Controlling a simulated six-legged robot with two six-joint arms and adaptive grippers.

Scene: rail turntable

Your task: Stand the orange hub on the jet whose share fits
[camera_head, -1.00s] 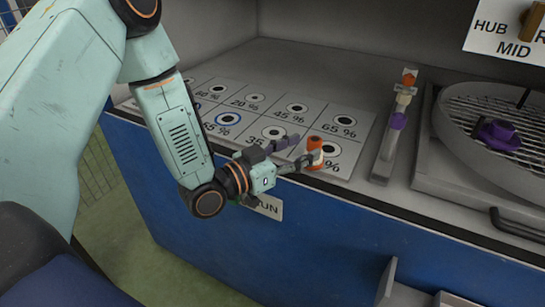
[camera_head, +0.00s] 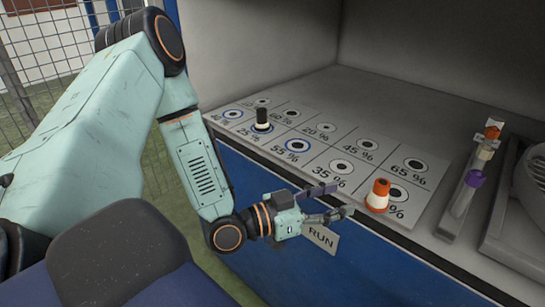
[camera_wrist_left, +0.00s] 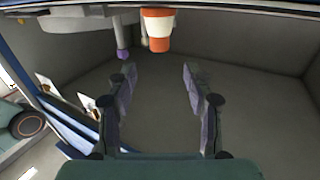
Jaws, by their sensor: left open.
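The orange hub (camera_head: 378,195), orange with a white lower band, stands upright at the near right of the card, beside the ring of a cell whose number it partly hides. It also shows upside down in the left wrist view (camera_wrist_left: 158,28). My left gripper (camera_head: 338,200) is open and empty, just left of the hub and apart from it. In the left wrist view its fingers (camera_wrist_left: 157,75) are spread with nothing between. The jets are printed rings with shares, such as 35 % (camera_head: 342,166), 65 % (camera_head: 415,165) and blue-ringed 55 % (camera_head: 298,145).
A black hub (camera_head: 262,118) stands on the 25 % ring. A narrow rack (camera_head: 460,208) with orange, white and purple pieces lies right of the card. Part of the round turntable (camera_head: 535,180) shows at the right edge. A RUN plate (camera_head: 321,237) is on the blue front.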

